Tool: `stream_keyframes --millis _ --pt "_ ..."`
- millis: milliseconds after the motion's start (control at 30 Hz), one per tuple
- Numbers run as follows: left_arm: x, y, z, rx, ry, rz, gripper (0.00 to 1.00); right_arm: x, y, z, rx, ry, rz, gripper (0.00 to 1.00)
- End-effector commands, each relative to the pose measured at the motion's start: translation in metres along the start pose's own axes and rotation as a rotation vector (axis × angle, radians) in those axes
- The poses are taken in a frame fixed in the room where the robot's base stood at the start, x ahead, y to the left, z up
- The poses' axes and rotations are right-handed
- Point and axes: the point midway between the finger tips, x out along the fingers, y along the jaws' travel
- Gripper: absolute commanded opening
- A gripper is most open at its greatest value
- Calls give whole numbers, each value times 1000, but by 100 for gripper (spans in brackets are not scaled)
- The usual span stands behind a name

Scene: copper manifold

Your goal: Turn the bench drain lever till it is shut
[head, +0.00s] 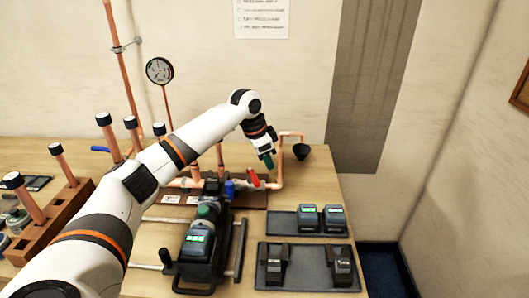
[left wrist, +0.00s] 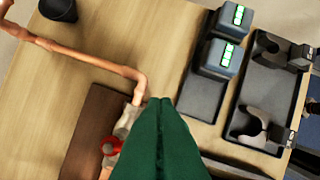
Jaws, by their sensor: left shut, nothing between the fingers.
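A red lever (head: 253,178) sits on the copper pipe run at the back of the bench, on the line leading to a black funnel (head: 301,151); I take it as the drain lever. In the left wrist view the red lever (left wrist: 110,147) shows left of my fingers, partly hidden by them, beside a pale valve body. My left gripper (head: 269,162) is shut and empty, its green fingers pointing down just above and right of the lever. In the left wrist view the shut fingertips (left wrist: 160,103) appear beside the pipe elbow. I see no clear contact with the lever. My right gripper is not in view.
A blue handle (head: 229,188) stands left of the red lever. The copper pipe (left wrist: 80,55) runs to the funnel. Dark trays (head: 285,222) with battery-like blocks and black holders lie at the front right. A black tool fixture (head: 198,243) stands in front. My left arm crosses the bench.

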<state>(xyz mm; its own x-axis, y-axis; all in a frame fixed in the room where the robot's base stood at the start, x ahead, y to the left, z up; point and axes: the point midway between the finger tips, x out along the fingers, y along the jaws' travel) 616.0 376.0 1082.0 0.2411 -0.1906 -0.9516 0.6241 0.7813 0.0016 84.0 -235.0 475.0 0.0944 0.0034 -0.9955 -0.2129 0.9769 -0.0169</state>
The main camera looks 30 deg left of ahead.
Motion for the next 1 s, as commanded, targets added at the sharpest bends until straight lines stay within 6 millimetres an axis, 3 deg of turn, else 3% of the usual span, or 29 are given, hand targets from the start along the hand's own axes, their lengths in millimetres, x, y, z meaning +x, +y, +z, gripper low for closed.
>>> stream_keyframes --millis 233,300,500,1000 --pt "52 -1 0 0 2 -3 0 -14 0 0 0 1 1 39" --pt "39 1 -13 -1 4 3 0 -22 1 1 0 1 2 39" --pt "31 0 -32 0 2 1 0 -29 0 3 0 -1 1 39" --pt "29 -1 -36 17 1 -7 0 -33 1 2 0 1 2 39"
